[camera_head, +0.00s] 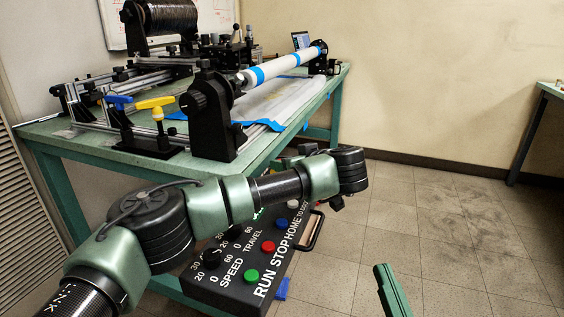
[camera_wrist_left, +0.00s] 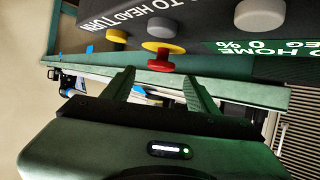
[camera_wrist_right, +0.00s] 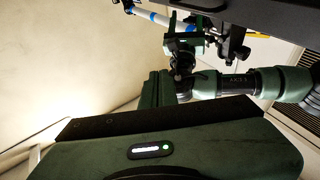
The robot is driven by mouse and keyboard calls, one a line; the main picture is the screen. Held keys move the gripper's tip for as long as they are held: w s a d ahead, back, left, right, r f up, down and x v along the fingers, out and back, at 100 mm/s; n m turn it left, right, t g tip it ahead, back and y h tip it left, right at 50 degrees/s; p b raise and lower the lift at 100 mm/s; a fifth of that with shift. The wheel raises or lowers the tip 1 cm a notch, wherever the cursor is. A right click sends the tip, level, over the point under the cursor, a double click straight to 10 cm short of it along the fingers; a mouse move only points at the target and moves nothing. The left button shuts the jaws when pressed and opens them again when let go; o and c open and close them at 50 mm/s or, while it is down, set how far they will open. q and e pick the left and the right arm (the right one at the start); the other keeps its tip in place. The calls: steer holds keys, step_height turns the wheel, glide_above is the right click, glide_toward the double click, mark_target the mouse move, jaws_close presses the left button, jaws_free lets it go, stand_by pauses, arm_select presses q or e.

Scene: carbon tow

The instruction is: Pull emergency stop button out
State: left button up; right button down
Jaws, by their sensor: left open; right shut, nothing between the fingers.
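The emergency stop button (camera_wrist_left: 160,67) is a red mushroom head on a short red stem over a yellow ring, on the dark control box (camera_wrist_left: 190,20). In the left wrist view it stands at the fingertips of my left gripper (camera_wrist_left: 158,76), which is open with one finger on each side of it. I see no finger touching it. In the head view my left arm covers that part of the control box (camera_head: 222,285), and the button cannot be made out. My right gripper (camera_head: 393,290) is shut and empty at the lower right, apart from the box.
The box front carries a green RUN button (camera_head: 251,275), a red STOP button (camera_head: 268,246), dials and a black handle (camera_head: 313,232). Grey buttons (camera_wrist_left: 160,26) sit close to the emergency stop. A green table (camera_head: 60,148) holds the winding machine behind. The floor at right is clear.

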arm_select(q)
steer(key=v, duration=0.2)
steer(key=shift+s+d+r+p, duration=0.1)
steer(key=shift+s+d+p, duration=0.1)
steer(key=shift+p, duration=0.2)
steer(key=shift+s+d+r, duration=0.15)
steer(key=shift+s, duration=0.3)
arm_select(e)
steer(key=f+g, duration=0.2)
steer(key=f, duration=0.1)
steer(key=f+g, duration=0.1)
steer(key=f, duration=0.1)
steer(key=shift+w+d+h, duration=0.2)
steer(key=shift+w+h, duration=0.15)
steer(key=shift+h, duration=0.05)
